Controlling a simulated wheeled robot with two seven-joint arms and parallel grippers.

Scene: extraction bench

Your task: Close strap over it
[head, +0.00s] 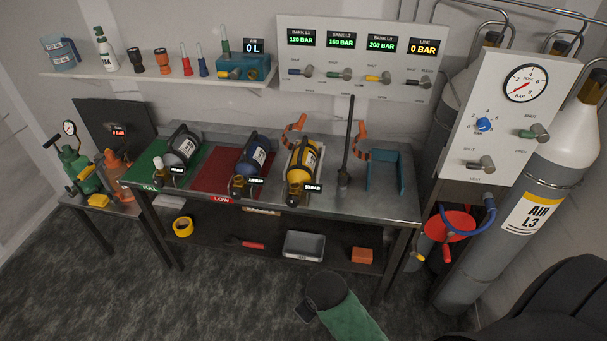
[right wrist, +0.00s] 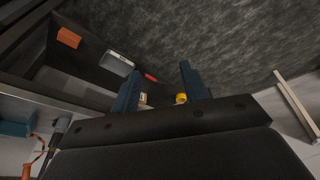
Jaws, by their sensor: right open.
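A yellow cylinder (head: 301,165) marked 50 BAR lies in a light cradle on the bench. An orange strap (head: 296,123) stands up at its back end and is not across the cylinder. A second orange strap (head: 361,132) stands raised beside an empty blue bracket (head: 385,174). My right gripper (right wrist: 160,85) is open in the right wrist view, its two dark blue fingers apart with nothing held between them. It is away from the straps, over the area in front of the bench. My left gripper is not in view.
A grey cylinder (head: 184,145) lies on the green mat and a blue cylinder (head: 252,155) on the red mat (head: 205,178). A dark upright rod (head: 348,140) stands between yellow cylinder and bracket. The lower shelf holds yellow tape (head: 183,227), a grey tray (head: 304,245) and an orange block (head: 362,255).

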